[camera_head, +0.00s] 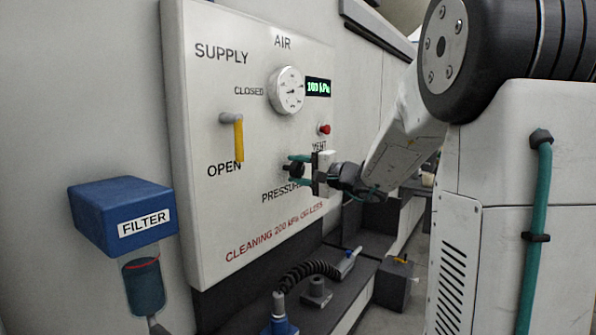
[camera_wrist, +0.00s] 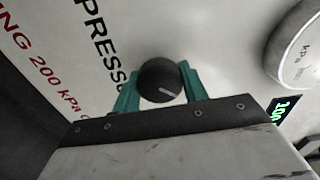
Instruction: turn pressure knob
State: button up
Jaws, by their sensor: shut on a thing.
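The pressure knob (camera_head: 291,171) is a round black knob on the white panel, above the word PRESSURE. In the wrist view the knob (camera_wrist: 160,80) sits between the two green fingers of my gripper (camera_wrist: 160,88), and a pale pointer mark shows on its face. My gripper (camera_head: 298,170) is shut on the knob, and the fingers hide its sides. The round gauge (camera_head: 287,90) is above it, and the green digital readout (camera_head: 318,87) beside the gauge seems to read 100 kPa.
A yellow supply lever (camera_head: 239,139) hangs down by OPEN. A red vent button (camera_head: 324,128) is just above my gripper. A blue filter (camera_head: 124,213) stands at the lower left. A black hose (camera_head: 312,268) lies on the ledge below the panel.

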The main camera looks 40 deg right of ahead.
dwell(0.5)
jog(key=o, duration=1)
jog(key=shift+c, duration=0.2)
jog(key=shift+s, duration=0.15)
jog(key=v, duration=0.7)
jog(key=shift+s, duration=0.3)
jog(key=shift+d, duration=0.1)
